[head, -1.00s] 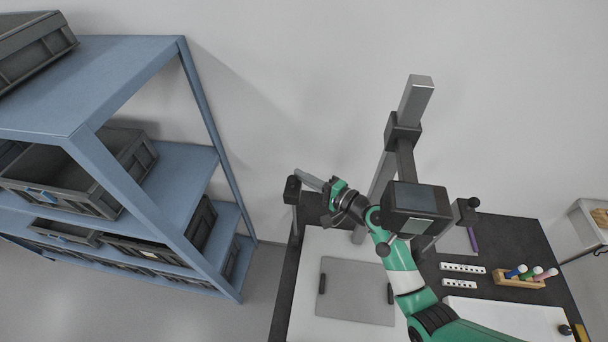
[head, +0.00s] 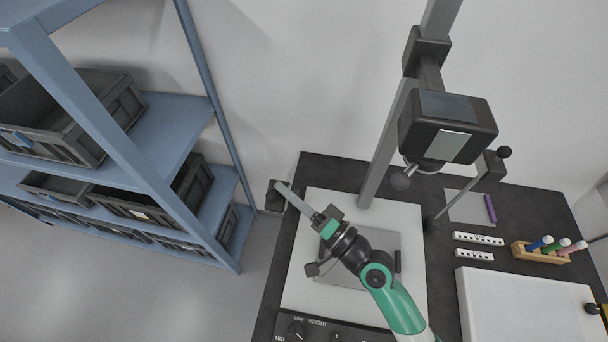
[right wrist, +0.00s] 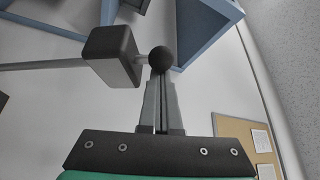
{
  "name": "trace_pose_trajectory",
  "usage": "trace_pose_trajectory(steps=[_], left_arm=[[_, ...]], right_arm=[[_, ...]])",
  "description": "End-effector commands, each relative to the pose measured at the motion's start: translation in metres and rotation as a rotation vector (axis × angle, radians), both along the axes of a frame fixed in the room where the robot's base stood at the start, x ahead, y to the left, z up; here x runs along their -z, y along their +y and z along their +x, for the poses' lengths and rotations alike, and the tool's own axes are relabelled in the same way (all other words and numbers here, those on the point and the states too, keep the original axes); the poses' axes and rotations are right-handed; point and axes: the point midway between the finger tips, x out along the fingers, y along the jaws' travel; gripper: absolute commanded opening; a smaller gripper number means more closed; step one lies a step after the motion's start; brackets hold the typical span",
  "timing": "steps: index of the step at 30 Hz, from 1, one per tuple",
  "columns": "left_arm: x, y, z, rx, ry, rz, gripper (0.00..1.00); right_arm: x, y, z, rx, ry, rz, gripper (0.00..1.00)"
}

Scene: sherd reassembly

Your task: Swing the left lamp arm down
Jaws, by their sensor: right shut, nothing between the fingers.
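The left lamp head (head: 275,199) is a dark block beyond the table's left edge in the head view. In the right wrist view the left lamp head (right wrist: 110,55) has a round black knob (right wrist: 160,59) on a short stem, and the grey rod of the lamp arm (right wrist: 45,65) runs off to the left. My right gripper (head: 281,187) is shut with nothing between its fingers. In the right wrist view its fingertips (right wrist: 160,76) are right at the knob; I cannot tell whether they touch. In the head view the left lamp's rod is not clearly seen. My left gripper is out of view.
The right lamp head (head: 494,166) is raised on a slanted rod. A camera box (head: 448,126) hangs from a grey post (head: 384,150) over the grey plate (head: 385,241). A blue shelf (head: 177,124) with dark bins stands left. A pen rack (head: 538,256) sits right.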

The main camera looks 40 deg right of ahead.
Motion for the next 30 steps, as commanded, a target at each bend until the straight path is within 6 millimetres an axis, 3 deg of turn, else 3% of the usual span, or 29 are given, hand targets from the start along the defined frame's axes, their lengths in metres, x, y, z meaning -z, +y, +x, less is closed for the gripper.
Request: trace_pose_trajectory(steps=[1,3,12,18,30], left_arm=[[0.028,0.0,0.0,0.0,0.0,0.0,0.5],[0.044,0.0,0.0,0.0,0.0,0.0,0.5],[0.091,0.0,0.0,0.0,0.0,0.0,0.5],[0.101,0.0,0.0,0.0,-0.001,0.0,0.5],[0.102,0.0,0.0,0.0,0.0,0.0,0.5]], right_arm=[[0.022,0.011,-0.009,-0.006,-0.026,-0.028,0.0],[0.031,0.022,-0.019,-0.006,-0.062,-0.066,0.0],[0.058,0.051,-0.048,-0.003,-0.17,-0.181,0.0],[0.063,0.059,-0.055,-0.003,-0.199,-0.214,0.0],[0.068,0.062,-0.056,-0.01,-0.193,-0.223,0.0]])
